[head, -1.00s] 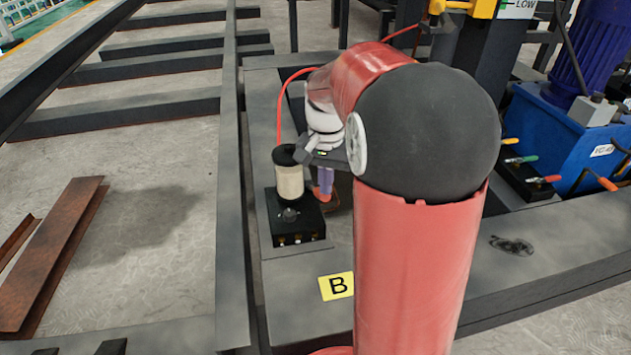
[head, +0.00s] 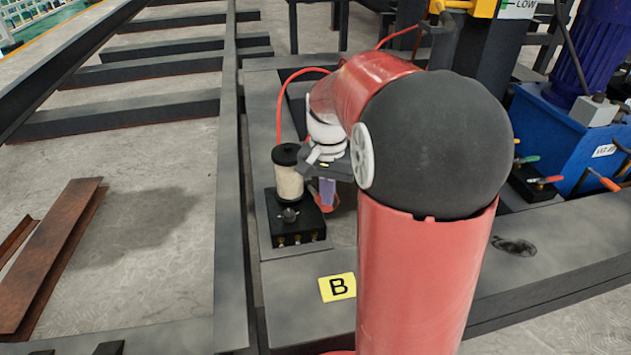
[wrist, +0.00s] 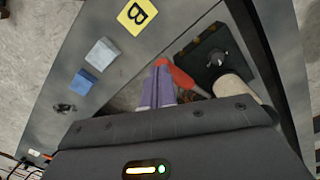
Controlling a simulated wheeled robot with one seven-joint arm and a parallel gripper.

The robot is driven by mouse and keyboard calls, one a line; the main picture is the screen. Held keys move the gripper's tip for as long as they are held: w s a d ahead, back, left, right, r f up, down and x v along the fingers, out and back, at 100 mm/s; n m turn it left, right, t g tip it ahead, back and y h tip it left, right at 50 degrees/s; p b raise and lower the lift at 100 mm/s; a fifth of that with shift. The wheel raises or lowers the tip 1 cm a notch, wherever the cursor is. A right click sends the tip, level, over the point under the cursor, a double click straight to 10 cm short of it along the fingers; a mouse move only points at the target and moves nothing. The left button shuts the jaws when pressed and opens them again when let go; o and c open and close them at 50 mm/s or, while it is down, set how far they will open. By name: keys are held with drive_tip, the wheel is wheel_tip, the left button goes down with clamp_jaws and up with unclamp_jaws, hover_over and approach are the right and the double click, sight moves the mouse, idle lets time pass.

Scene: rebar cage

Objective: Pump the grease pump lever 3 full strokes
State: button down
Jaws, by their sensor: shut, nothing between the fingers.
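The grease pump has a black base (head: 298,232), a cream reservoir (head: 289,180) with a black cap, and a red hose. In the wrist view its black base (wrist: 208,55) and reservoir (wrist: 236,90) are at the upper right. The red lever handle (head: 317,205) is just right of the pump; it also shows in the wrist view (wrist: 184,80). My gripper (head: 327,203) points down beside the pump, its purple fingers (wrist: 162,68) shut with nothing between them. The fingertips are right by the red handle; whether they touch it I cannot tell. My arm hides part of the area behind.
A yellow B plate (head: 337,287) lies on the dark steel frame in front. A blue tank (head: 570,140) with coloured valve handles stands at right. Rusty steel channel (head: 55,250) lies on the left floor.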

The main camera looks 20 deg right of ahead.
drive_tip(key=shift+s+f+b, duration=0.35)
drive_tip(key=shift+f+b, duration=0.05)
drive_tip(key=shift+f, duration=0.2)
drive_tip(key=shift+s+a+f+b, duration=0.15)
drive_tip(key=shift+s+f+b, duration=0.2)
drive_tip(key=shift+f, duration=0.35)
drive_tip(key=shift+s+f+b, duration=0.2)
drive_tip(key=shift+f+b, duration=0.25)
drive_tip(key=shift+f, duration=0.1)
drive_tip(key=shift+s+a+f+b, duration=0.1)
drive_tip(key=shift+s+f+b, duration=0.25)
drive_tip(key=shift+f, duration=0.4)
